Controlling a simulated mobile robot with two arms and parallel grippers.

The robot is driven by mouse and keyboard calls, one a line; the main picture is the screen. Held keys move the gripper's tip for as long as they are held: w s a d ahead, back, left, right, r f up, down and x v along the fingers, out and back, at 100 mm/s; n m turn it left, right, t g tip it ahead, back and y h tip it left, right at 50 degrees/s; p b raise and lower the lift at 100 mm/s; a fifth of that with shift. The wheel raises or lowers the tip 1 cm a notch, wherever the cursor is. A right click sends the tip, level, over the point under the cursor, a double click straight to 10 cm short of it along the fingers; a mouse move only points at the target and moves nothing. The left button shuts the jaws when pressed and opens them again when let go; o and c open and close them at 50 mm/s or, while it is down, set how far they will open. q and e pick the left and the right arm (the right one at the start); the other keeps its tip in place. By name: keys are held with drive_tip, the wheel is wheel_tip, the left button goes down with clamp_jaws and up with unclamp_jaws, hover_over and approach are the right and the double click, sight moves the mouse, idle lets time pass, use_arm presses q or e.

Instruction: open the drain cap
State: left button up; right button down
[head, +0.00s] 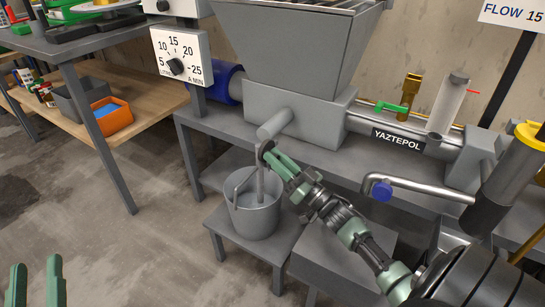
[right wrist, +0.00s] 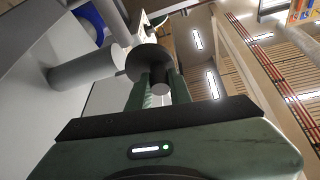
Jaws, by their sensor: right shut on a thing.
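The drain cap (head: 266,147) is a dark round disc at the lower end of the grey drain pipe (head: 275,124) under the hopper. My right gripper (head: 276,162) is shut on the cap. I cannot tell how wide any gap is. A grey stream (head: 261,183) runs down from the pipe end into the bucket. My left gripper (head: 36,282) is open and empty at the bottom left.
The grey bucket (head: 257,222) stands on a low stool (head: 219,217) below the pipe and holds grey liquid. The hopper (head: 295,45) rises above. A bent steel pipe (head: 425,189) with a blue knob lies right of my right arm. The floor at left is clear.

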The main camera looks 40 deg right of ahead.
drive_tip(key=shift+s+d+n+y, duration=0.15)
drive_tip(key=shift+d+n+y, duration=0.2)
drive_tip(key=shift+y, duration=0.45)
drive_tip(key=shift+a, duration=0.1)
drive_tip(key=c, duration=1.3)
unclamp_jaws()
drive_tip(key=shift+s, duration=0.1)
use_arm(q)
drive_tip(key=f+g, duration=0.1)
drive_tip(key=f, duration=0.1)
drive_tip(key=f+g+p, duration=0.1)
drive_tip(key=f, duration=0.1)
drive_tip(key=f+g+y, duration=0.1)
drive_tip(key=f, duration=0.1)
drive_tip(key=shift+w+a, duration=0.35)
use_arm(e)
drive_tip(key=v, duration=0.7)
drive_tip(key=shift+s, duration=0.3)
